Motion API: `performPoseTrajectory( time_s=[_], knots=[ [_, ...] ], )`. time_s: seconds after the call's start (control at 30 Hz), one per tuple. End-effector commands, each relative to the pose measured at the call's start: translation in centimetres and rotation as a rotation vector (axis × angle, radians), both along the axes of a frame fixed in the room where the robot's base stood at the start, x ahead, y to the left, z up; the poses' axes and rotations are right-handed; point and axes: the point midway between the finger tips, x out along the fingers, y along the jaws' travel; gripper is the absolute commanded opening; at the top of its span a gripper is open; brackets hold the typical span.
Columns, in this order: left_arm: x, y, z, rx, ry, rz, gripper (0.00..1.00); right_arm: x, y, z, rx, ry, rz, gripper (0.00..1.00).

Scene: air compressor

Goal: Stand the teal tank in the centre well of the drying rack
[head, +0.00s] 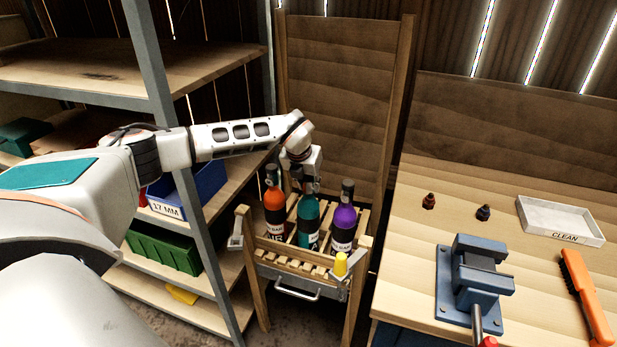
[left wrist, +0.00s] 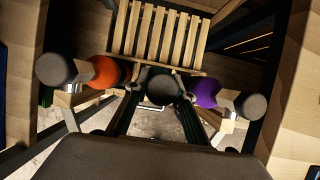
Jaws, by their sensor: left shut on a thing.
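The teal tank (head: 308,227) is upright on the slatted drying rack (head: 290,262), between the orange tank (head: 275,209) on its left and the purple tank (head: 343,228) on its right. My left gripper (head: 306,180) comes down from above and is shut on the top of the teal tank. In the left wrist view, the fingers of my left gripper (left wrist: 160,98) close around its dark top (left wrist: 161,88). The orange tank (left wrist: 104,73) and purple tank (left wrist: 206,93) flank it. The teal tank's foot is hard to see, so I cannot tell whether it rests in the centre well. My right gripper is not in view.
A yellow object (head: 340,264) sits at the rack's front right corner. A shelf with blue (head: 190,190) and green bins (head: 165,248) stands left. The workbench (head: 415,260) on the right holds a blue vise (head: 475,280), a "CLEAN" tray (head: 560,220) and an orange brush (head: 585,295).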

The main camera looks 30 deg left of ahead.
Motion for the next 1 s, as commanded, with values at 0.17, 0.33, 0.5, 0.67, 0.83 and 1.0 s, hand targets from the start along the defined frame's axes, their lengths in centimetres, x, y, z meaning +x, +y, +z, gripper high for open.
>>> performPoseTrajectory(
  time_s=[0.17,0.33,0.5,0.67,0.83,1.0],
  knots=[
    [0.2,0.0,0.4,0.0,-0.008,-0.001,0.0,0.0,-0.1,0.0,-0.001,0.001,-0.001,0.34],
    [0.0,0.0,0.0,0.001,0.0,-0.001,0.41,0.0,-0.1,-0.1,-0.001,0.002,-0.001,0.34],
    [0.0,0.0,0.0,0.001,0.0,0.0,0.41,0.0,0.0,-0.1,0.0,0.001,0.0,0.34],
    [-0.2,-0.1,0.5,0.001,-0.001,-0.001,0.41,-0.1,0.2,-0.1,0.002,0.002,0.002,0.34],
    [-1.1,-0.3,2.8,0.0,-0.004,-0.001,0.41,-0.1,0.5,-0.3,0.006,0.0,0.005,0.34],
    [-2.5,-0.6,6.0,0.001,-0.005,-0.001,0.41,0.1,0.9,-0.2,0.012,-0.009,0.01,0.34]
  ],
)
